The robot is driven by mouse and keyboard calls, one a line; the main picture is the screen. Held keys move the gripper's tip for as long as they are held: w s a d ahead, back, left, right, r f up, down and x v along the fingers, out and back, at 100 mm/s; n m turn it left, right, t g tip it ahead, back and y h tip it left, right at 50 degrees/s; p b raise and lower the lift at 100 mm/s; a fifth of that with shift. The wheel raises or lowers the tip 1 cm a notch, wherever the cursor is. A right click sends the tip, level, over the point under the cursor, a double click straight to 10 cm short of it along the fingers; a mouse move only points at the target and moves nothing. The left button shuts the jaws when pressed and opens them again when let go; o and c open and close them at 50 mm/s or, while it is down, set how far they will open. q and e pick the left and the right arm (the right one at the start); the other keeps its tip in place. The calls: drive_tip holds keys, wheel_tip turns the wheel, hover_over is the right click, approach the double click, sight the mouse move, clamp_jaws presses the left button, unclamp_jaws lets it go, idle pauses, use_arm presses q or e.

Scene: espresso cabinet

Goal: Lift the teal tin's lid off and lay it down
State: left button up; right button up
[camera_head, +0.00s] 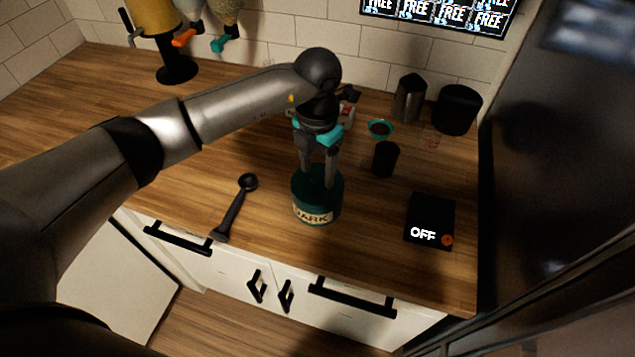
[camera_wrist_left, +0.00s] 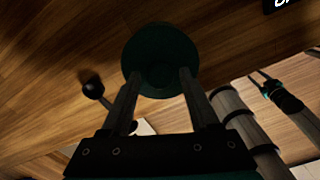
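The teal tin (camera_head: 318,203), dark teal with a pale label reading "DARK", stands upright on the wooden counter. Its round lid (camera_wrist_left: 160,45) shows from above in the left wrist view. My left gripper (camera_head: 318,178) points down over the tin, with its fingertips at the lid. In the left wrist view its two fingers (camera_wrist_left: 160,78) are apart, with a clear gap between them and the dark lid beyond. Whether the fingers touch the lid is too dark to tell.
A black spoon (camera_head: 235,207) lies left of the tin. A black scale (camera_head: 430,220) reading "OFF" lies to the right. A black cup (camera_head: 385,159), a teal bowl (camera_head: 380,129) and a metal pitcher (camera_head: 409,98) stand behind right.

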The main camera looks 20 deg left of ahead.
use_arm(q)
clamp_jaws()
drive_tip(key=shift+r, duration=0.15)
idle(0.6)
